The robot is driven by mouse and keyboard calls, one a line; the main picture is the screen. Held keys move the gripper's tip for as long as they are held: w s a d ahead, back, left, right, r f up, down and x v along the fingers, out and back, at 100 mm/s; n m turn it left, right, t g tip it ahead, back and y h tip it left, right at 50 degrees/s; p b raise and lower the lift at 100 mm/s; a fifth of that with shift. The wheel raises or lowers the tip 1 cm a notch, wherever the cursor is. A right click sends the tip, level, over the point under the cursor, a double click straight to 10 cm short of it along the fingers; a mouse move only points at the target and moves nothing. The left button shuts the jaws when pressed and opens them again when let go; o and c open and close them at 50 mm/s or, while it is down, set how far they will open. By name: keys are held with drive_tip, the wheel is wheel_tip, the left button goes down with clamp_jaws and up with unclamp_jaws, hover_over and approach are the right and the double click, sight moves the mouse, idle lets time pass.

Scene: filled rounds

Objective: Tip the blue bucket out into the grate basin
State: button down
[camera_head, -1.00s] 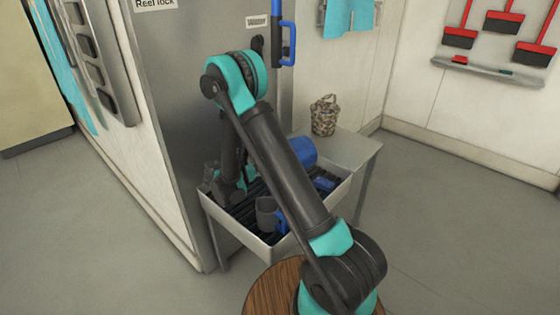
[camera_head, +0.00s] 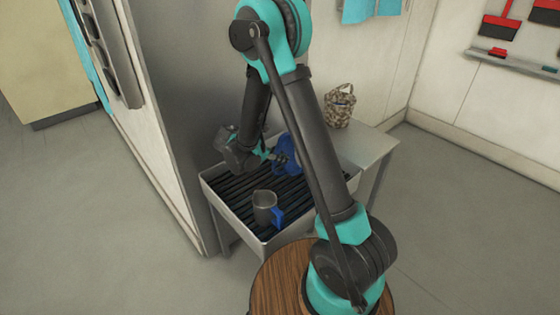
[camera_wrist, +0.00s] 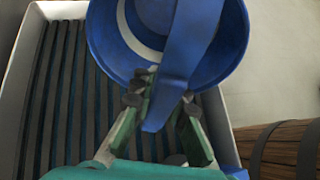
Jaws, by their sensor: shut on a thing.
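The blue bucket (camera_head: 286,150) is over the back right part of the grate basin (camera_head: 232,220), partly behind my arm in the head view. In the wrist view the bucket (camera_wrist: 105,45) turns its open mouth towards the camera, with a pale curved band inside. Its flat blue handle (camera_wrist: 180,75) runs down between my fingers. My gripper (camera_wrist: 160,103) is shut on this handle; in the head view the gripper (camera_head: 268,156) is left of the bucket. The basin has a pale rim and dark slats. I cannot tell whether the bucket touches the slats.
A patterned basket (camera_head: 340,105) stands on the pale side table (camera_head: 372,145) behind the basin. A grey panel (camera_head: 180,90) rises left of the basin. Floor at right is clear.

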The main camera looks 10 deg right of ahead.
drive_tip(key=r, duration=0.1)
drive_tip(key=d+y, duration=0.1)
drive_tip(key=d+r+g+y, duration=0.1)
drive_tip(key=shift+w+r, duration=0.25)
drive_tip(key=shift+r, duration=0.05)
drive_tip(key=d+r+g+y, duration=0.1)
drive_tip(key=d+r+y, duration=0.1)
drive_tip(key=r+y, duration=0.1)
drive_tip(key=w+d+r+g+y, duration=0.1)
drive_tip(key=d+r+y, duration=0.1)
drive_tip(key=y, duration=0.1)
drive_tip(key=w+d+r+g+y, duration=0.1)
drive_tip(key=r+y, duration=0.2)
drive_tip(key=y, duration=0.1)
drive_tip(key=shift+w+d+r, duration=0.1)
drive_tip(key=shift+d+r, duration=0.25)
drive_tip(key=shift+d, duration=0.05)
drive_tip(key=shift+w+d+r+g+y, duration=0.1)
drive_tip(key=shift+d+r+g+y, duration=0.15)
drive_tip(key=shift+r+y, duration=0.35)
drive_tip(key=shift+w+d+r+g+y, duration=0.1)
drive_tip(key=shift+d+r+g+y, duration=0.15)
drive_tip(key=shift+r+y, duration=0.35)
drive_tip(key=shift+s, duration=0.1)
wheel_tip(320, 180, up, 7)
